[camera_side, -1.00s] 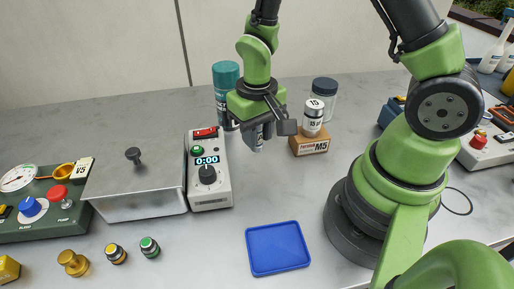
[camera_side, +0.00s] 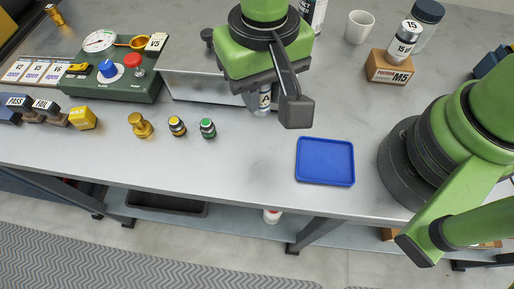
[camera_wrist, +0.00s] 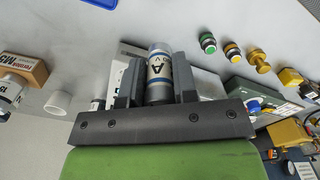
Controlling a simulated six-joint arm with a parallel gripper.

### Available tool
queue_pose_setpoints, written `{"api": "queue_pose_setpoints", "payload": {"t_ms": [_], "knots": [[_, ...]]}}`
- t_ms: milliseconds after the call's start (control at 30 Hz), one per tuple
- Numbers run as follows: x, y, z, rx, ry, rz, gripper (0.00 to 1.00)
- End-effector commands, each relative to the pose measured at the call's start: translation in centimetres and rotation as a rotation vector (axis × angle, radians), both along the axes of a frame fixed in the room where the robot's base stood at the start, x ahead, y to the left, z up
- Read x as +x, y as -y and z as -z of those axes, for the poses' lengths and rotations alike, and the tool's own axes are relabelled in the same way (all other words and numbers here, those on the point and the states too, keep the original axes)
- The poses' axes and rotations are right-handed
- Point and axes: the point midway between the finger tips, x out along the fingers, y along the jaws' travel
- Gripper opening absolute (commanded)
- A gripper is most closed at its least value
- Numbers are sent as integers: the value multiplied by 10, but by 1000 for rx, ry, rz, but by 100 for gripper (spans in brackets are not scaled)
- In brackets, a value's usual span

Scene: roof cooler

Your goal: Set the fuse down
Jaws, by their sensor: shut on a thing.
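The fuse, a silver-grey cylinder with a dark band and a letter A (camera_wrist: 159,76), is clamped between the two dark fingers of my gripper (camera_wrist: 157,88) in the wrist view. In the side view the fuse (camera_side: 264,100) hangs below my gripper (camera_side: 268,92), partly covered by a finger. It appears held above the bench, in front of the metal box. A flat empty blue tray (camera_side: 325,161) lies on the bench to the right of and nearer than the fuse; its edge shows in the wrist view (camera_wrist: 101,3).
Yellow (camera_side: 177,126) and green (camera_side: 208,128) capped pieces and a brass knob (camera_side: 140,125) stand left. The metal box (camera_side: 193,88) is behind. A wooden M5 block (camera_side: 390,67) bearing a labelled cylinder (camera_side: 405,40) and a white cup (camera_side: 360,27) stand back right. Bench around the tray is clear.

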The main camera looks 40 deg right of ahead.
Motion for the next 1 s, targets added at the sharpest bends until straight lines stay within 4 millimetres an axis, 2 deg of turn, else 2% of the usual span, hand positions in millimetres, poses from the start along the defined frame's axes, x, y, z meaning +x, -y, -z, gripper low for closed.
{"api": "queue_pose_setpoints", "payload": {"t_ms": [33,167,333,567,733,833,1000], "knots": [[-5,-9,0,0,0,-11,3],[-11,-17,9,-4,-3,-14,3],[-13,-18,41,-5,-5,-12,3],[-12,-18,67,-3,-3,-12,3],[-12,-17,93,-4,-3,-13,3],[-12,-18,100,-1,-1,-12,3],[-11,-18,100,1,0,-12,3]]}}
